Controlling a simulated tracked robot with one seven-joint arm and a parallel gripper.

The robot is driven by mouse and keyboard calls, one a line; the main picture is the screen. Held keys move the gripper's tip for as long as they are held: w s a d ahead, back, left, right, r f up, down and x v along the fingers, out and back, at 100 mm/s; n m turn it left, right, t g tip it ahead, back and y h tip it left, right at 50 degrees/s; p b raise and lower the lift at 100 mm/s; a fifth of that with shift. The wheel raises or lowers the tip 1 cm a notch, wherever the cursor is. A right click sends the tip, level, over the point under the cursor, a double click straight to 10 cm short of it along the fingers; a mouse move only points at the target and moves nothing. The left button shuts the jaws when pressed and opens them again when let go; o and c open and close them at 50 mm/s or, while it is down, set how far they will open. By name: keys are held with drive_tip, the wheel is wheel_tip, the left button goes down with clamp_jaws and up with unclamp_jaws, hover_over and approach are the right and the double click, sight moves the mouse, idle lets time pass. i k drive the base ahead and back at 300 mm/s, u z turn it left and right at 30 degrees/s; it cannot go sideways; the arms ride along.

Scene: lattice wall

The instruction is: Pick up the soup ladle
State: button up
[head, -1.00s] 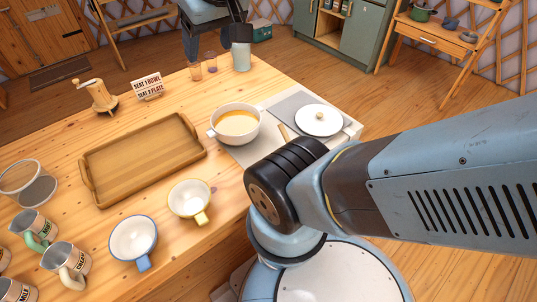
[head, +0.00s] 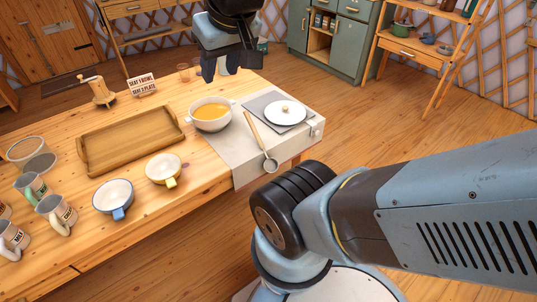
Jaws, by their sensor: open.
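The soup ladle (head: 256,137) lies on the pale cloth (head: 238,162) at the right end of the table. Its wooden handle points up and left, and its round grey bowl is near the table's front edge. My gripper (head: 221,74) is at the top of the head view, above the far side of the table. Its fingers point down, apart and empty. It is beyond the ladle and the soup pot, not touching the ladle.
A white pot of orange soup (head: 211,116) stands left of the ladle. A white lid (head: 286,112) on a grey mat lies to its right.

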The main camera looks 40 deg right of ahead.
sight(271, 166)
drive_tip(key=u, duration=0.05)
drive_tip(key=k, duration=0.5)
drive_tip(key=z, duration=0.65)
drive_tip(key=i, duration=1)
drive_tip(key=z, duration=0.35)
drive_tip(key=k, duration=0.7)
drive_tip(key=u, duration=0.35)
